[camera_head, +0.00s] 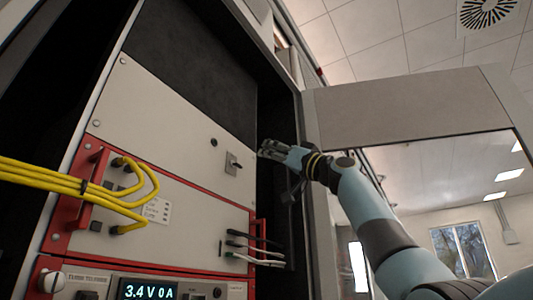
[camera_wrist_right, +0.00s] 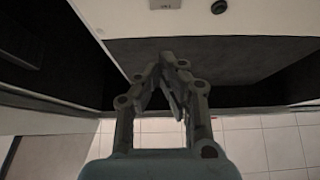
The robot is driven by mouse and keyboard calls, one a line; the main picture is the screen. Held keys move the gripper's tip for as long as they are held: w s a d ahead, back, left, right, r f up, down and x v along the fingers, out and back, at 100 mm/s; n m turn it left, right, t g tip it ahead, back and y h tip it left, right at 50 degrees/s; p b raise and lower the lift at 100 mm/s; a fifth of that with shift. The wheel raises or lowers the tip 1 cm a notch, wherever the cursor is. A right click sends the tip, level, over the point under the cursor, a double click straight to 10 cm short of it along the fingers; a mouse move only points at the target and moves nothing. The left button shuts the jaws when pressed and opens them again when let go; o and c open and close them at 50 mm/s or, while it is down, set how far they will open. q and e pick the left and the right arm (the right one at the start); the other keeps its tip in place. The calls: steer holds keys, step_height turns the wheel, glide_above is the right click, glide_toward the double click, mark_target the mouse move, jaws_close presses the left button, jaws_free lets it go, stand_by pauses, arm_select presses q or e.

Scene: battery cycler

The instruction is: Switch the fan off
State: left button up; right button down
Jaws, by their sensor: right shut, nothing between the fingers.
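A small toggle switch on a metal plate (camera_head: 233,163) sits on the right part of the upper light-grey panel (camera_head: 165,125). I cannot tell which way its lever is set. My left gripper is not in view. No fan can be identified with certainty.
A dark round fitting (camera_head: 214,142) is up and left of the switch. Yellow cables (camera_head: 60,180) plug into the red-framed unit below. A display (camera_head: 149,291) reads 3.4 V 0 A. The open cabinet door (camera_head: 410,103) stands at right.

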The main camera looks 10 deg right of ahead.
arm_select(q)
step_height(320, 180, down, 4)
steer(key=b, duration=0.3)
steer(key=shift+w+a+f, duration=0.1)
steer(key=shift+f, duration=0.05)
arm_select(e)
step_height(320, 180, down, 9)
steer(key=shift+a+r, duration=0.2)
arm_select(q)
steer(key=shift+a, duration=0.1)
arm_select(e)
steer(key=shift+a, duration=0.1)
